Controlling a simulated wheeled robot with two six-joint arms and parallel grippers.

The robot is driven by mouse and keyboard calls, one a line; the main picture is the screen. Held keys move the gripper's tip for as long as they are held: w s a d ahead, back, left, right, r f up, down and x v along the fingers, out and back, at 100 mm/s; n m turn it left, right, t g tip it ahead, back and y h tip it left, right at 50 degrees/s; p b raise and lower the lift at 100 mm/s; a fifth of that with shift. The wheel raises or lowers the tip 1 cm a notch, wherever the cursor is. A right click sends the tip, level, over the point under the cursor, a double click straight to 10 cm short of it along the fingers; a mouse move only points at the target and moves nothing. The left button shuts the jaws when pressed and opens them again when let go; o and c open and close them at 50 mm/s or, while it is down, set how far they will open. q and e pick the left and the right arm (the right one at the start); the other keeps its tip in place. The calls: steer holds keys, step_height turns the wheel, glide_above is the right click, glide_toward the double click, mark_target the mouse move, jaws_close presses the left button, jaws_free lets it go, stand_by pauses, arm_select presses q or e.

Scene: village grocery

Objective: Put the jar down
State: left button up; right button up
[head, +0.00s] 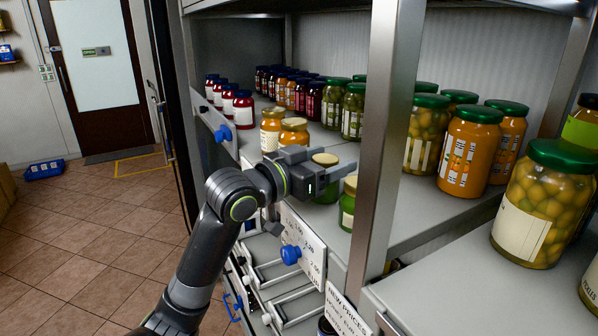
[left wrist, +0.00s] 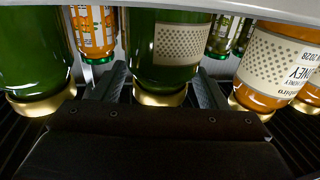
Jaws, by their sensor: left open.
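A green jar with a gold lid (head: 325,159) stands on the lower shelf, partly hidden behind my left gripper (head: 326,168). In the left wrist view, which shows the jars upside down, the same green jar (left wrist: 170,45) with a pale label is between the two fingers of my left gripper (left wrist: 158,92). The fingers are open, one on each side of it, with a visible gap at least on the right side. The jar looks upright on the shelf. My right gripper is in neither view.
Another green gold-lidded jar (head: 348,205) stands close on the right, near the upright post (head: 378,140). Honey jars (head: 271,128) stand close on the left. Rows of red (head: 243,109), dark and green-lidded jars fill the shelf behind. Price signs (head: 303,245) hang on the shelf front.

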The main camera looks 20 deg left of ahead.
arm_select(q)
steer(key=b+v, duration=0.2)
steer(key=v, duration=0.9)
steer(key=shift+f, duration=0.15)
stand_by(0.5)
